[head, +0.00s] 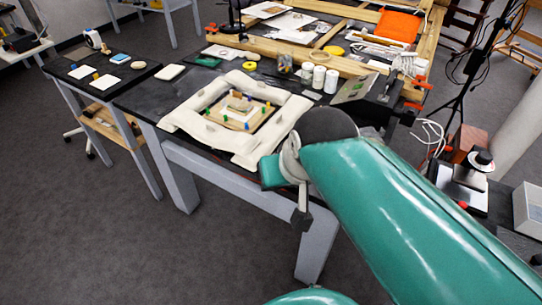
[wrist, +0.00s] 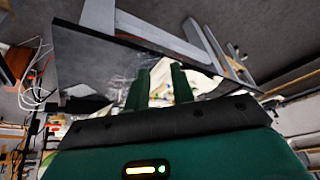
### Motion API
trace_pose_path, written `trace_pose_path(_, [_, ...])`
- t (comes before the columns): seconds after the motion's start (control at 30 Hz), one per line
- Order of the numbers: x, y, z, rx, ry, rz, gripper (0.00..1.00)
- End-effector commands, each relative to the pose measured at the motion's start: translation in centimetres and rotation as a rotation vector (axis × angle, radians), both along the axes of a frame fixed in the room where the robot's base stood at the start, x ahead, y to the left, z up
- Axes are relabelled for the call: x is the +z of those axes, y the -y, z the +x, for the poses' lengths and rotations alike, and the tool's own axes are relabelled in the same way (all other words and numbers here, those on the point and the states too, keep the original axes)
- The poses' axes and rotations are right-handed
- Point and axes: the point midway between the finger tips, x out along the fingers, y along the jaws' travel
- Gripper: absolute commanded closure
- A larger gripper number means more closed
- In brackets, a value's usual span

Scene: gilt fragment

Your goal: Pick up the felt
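I cannot tell for certain which thing is the felt. A flat orange piece (head: 398,25) lies at the back of the large table, and a small dark green item (head: 203,62) lies at its back left edge. My gripper (wrist: 160,80) shows in the wrist view with its two green fingers apart and nothing between them. The wrist view looks past the fingers at the dark tabletop, pale blurred things and grey table legs. In the head view my green arm reaches over the near right corner of the table and mostly hides the gripper.
A cream padded frame (head: 187,118) around a gilt fragment (head: 238,103) with small coloured pieces fills the table's near part. White jars (head: 318,77) and a wooden frame (head: 325,65) stand behind. A side table (head: 95,75) is at left. Floor at front left is clear.

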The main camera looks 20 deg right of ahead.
Motion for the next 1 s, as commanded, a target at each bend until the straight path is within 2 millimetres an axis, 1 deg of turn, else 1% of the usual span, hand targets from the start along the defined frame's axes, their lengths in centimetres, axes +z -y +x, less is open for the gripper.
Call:
trace_pose_path(0.03, [0.22,-0.21,-0.57,0.046,0.019,-0.04,0.76])
trace_pose_path(0.13, [0.3,-0.18,-1.07,0.089,0.032,-0.085,0.76])
trace_pose_path(0.47, [0.31,-0.11,-1.08,0.093,0.033,-0.092,0.76])
trace_pose_path(0.57, [0.31,-0.11,-1.08,0.093,0.033,-0.092,0.58])
trace_pose_path(0.6, [0.31,-0.11,-1.07,0.092,0.033,-0.09,0.51])
trace_pose_path(0.67, [0.31,-0.12,-1.07,0.092,0.033,-0.09,0.51])
trace_pose_path(0.7, [0.31,-0.11,-1.07,0.092,0.033,-0.09,0.53])
trace_pose_path(0.77, [0.31,-0.12,-1.07,0.092,0.032,-0.09,0.64])
trace_pose_path(1.0, [0.32,-0.12,-1.06,0.091,0.032,-0.09,0.64])
